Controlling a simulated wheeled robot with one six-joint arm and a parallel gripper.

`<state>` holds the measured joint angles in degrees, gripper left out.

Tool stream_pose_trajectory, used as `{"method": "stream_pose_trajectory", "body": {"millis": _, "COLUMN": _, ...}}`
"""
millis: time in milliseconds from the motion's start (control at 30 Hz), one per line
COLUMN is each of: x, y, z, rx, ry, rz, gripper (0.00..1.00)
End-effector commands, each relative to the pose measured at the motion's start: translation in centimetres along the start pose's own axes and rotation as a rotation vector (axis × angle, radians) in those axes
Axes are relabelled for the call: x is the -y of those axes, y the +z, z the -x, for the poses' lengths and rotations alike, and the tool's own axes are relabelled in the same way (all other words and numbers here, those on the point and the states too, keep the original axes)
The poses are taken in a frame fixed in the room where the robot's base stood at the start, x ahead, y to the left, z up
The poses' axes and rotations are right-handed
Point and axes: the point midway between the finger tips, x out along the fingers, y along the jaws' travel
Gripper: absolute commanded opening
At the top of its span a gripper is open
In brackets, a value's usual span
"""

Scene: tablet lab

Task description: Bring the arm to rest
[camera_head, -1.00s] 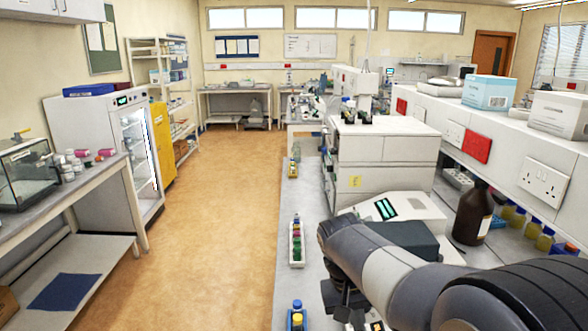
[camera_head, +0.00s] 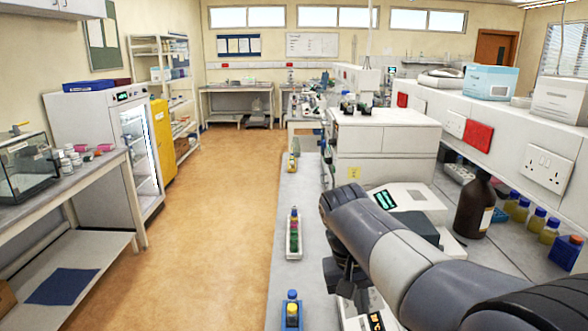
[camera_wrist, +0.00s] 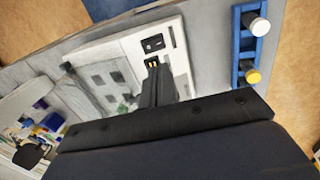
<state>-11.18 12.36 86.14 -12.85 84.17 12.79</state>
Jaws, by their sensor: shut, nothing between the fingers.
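My arm reaches in from the lower right of the head view and extends over the bench (camera_head: 310,200). My gripper (camera_head: 350,290) hangs from its end, pointing down, and is partly hidden by my wrist. In the wrist view the dark fingers of my gripper (camera_wrist: 153,72) are together with nothing between them. They are over or near a white instrument (camera_wrist: 160,45) with a black switch; I cannot tell whether they touch it. The instrument's edge also shows in the head view (camera_head: 388,318).
A blue rack (camera_wrist: 239,45) with two capped bottles is beside the instrument. A white rack (camera_head: 293,252) of coloured vials is farther along the bench edge. A brown bottle (camera_head: 475,205) and a white device (camera_head: 415,197) stand near my arm. The aisle floor (camera_head: 220,220) is clear.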

Motion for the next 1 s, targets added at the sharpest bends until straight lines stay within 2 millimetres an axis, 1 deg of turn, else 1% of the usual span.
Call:
{"method": "stream_pose_trajectory", "body": {"millis": 133, "x": 0.0, "y": 0.0, "z": 0.6, "rx": 0.001, "ry": 0.0, "rz": 0.001, "gripper": 0.0}}
{"method": "stream_pose_trajectory", "body": {"millis": 367, "x": 0.0, "y": 0.0, "z": 0.6, "rx": 0.001, "ry": 0.0, "rz": 0.0, "gripper": 0.0}}
{"method": "stream_pose_trajectory", "body": {"millis": 467, "x": 0.0, "y": 0.0, "z": 0.2, "rx": 0.002, "ry": 0.0, "rz": 0.0, "gripper": 0.0}}
{"method": "stream_pose_trajectory", "body": {"millis": 567, "x": 0.0, "y": 0.1, "z": -0.7, "rx": 0.003, "ry": 0.0, "rz": 0.0, "gripper": 0.0}}
{"method": "stream_pose_trajectory", "body": {"millis": 667, "x": 0.0, "y": 0.1, "z": -2.2, "rx": 0.005, "ry": 0.001, "rz": -0.001, "gripper": 0.0}}
{"method": "stream_pose_trajectory", "body": {"millis": 800, "x": 0.0, "y": 0.1, "z": -5.0, "rx": 0.006, "ry": 0.0, "rz": 0.0, "gripper": 0.0}}
{"method": "stream_pose_trajectory", "body": {"millis": 867, "x": -0.2, "y": 0.1, "z": -5.4, "rx": 0.008, "ry": 0.001, "rz": -0.001, "gripper": 0.0}}
{"method": "stream_pose_trajectory", "body": {"millis": 1000, "x": -0.6, "y": -0.1, "z": -5.2, "rx": 0.004, "ry": 0.0, "rz": -0.001, "gripper": 0.0}}
